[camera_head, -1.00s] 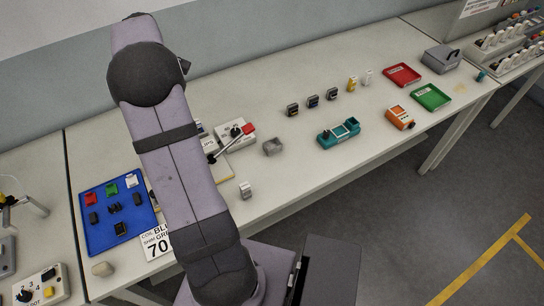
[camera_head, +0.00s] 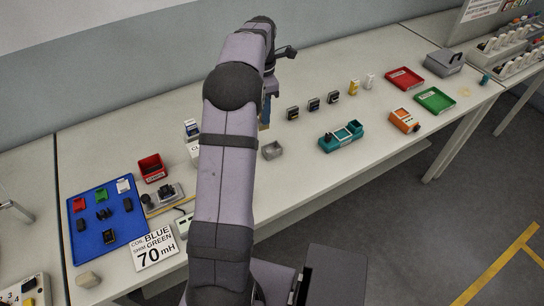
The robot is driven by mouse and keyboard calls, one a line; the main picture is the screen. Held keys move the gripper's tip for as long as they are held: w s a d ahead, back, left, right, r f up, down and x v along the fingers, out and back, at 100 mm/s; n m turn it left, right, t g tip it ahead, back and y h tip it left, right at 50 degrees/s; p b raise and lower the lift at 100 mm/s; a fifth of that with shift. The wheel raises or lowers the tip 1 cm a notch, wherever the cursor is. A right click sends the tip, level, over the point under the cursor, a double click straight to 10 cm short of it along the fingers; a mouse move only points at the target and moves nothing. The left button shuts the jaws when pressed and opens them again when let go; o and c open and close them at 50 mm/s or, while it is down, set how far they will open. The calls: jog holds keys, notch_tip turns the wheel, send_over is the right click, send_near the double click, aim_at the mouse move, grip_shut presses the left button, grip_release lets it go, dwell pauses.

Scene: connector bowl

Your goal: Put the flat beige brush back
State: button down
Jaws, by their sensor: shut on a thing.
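My gripper (camera_head: 270,91) is over the back middle of the table, partly hidden by my own arm. A narrow tan piece (camera_head: 264,114) hangs upright below it, and the gripper is shut on it. This appears to be the flat beige brush; its lower end and its contact with the table are unclear. A small grey open box (camera_head: 273,150) stands on the table in front of it, apart from the held piece.
Several small dark connectors (camera_head: 313,104) stand to the right, behind a teal holder (camera_head: 340,136). A blue tray (camera_head: 92,237), a red bin (camera_head: 152,167) and a sign (camera_head: 155,249) are at left. Red (camera_head: 405,78) and green (camera_head: 435,100) trays lie far right.

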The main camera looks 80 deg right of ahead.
jog(key=shift+s+d+f+n, duration=0.2)
jog(key=shift+s+f+n, duration=0.3)
jog(key=shift+s, duration=0.15)
jog(key=shift+s+d+f+n, duration=0.2)
jog(key=shift+s+f+n, duration=0.25)
jog(key=shift+s, duration=0.2)
jog(key=shift+f+p, duration=1.35)
jog(key=shift+f, duration=3.65)
jog(key=shift+f, duration=0.15)
jog(key=c, duration=1.6)
grip_release()
notch_tip(320, 180, up, 12)
jog(key=b, duration=0.3)
jog(key=shift+r, duration=0.2)
